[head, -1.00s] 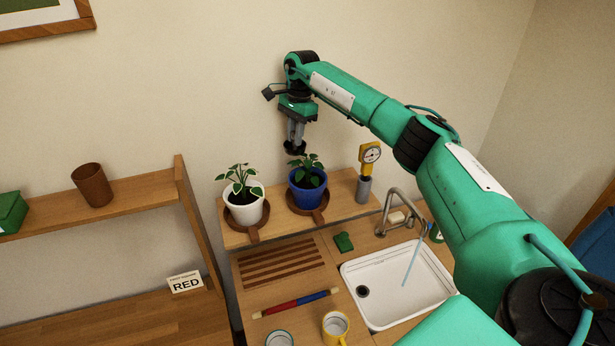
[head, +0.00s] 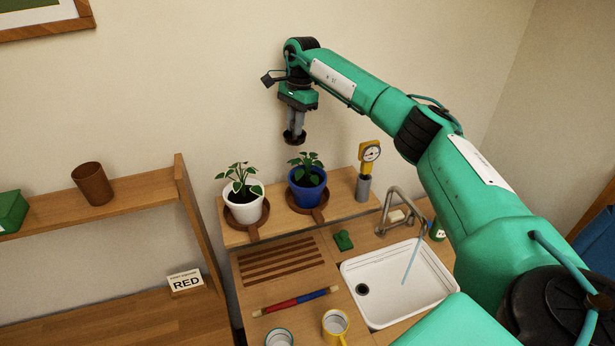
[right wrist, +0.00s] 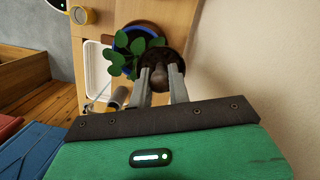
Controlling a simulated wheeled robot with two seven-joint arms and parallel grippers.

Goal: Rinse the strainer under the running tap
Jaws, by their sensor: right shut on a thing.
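My right gripper (head: 295,128) is shut on a dark brown round piece with a knob, which looks like the strainer (head: 294,138). In the right wrist view, the fingers (right wrist: 160,82) grip its knob, and its dark disc (right wrist: 162,50) lies beyond them. The gripper hangs high near the wall, above the blue plant pot. The tap (head: 391,203) stands behind the white sink (head: 377,312), down to the right. A thin water stream (head: 410,265) runs from it into the basin. My left gripper is not in view.
A white plant pot (head: 243,214) and a blue plant pot (head: 307,199) stand on the raised shelf, with a yellow gauge (head: 369,152) to their right. A green object (head: 343,240) lies beside the sink. A yellow mug (head: 336,325) stands in front. A slatted board (head: 285,262) lies left of the sink.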

